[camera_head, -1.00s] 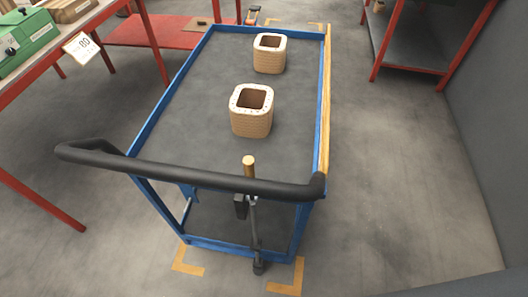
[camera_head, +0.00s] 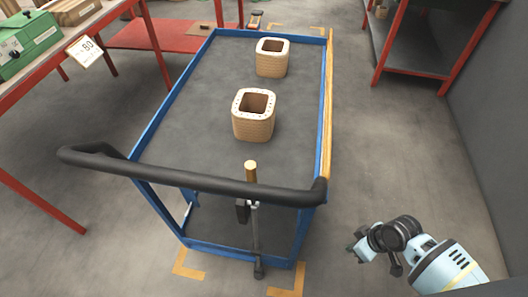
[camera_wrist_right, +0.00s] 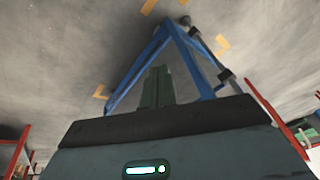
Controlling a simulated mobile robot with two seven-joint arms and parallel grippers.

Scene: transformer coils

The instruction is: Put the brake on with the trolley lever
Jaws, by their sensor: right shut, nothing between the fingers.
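The blue trolley (camera_head: 133,157) stands in the middle of the head view, with a black push handle (camera_head: 200,184) across its near end. The lever (camera_head: 251,172) has a brass-coloured grip that rises just above the handle bar. Its dark rod (camera_head: 257,240) runs down to a small black foot near the floor. My right gripper (camera_head: 357,246) is shut and empty, to the right of the trolley and well apart from the lever. In the right wrist view its closed fingers (camera_wrist_right: 157,87) point toward the blue trolley frame (camera_wrist_right: 140,70). My left gripper is not in view.
Two woven, square, hollow coils (camera_head: 254,115) (camera_head: 272,57) stand on the trolley deck. Yellow corner marks (camera_head: 285,292) lie on the floor around it. A red-framed table (camera_head: 60,50) is at the left, a red rack (camera_head: 425,40) at the back right. The floor right of the trolley is clear.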

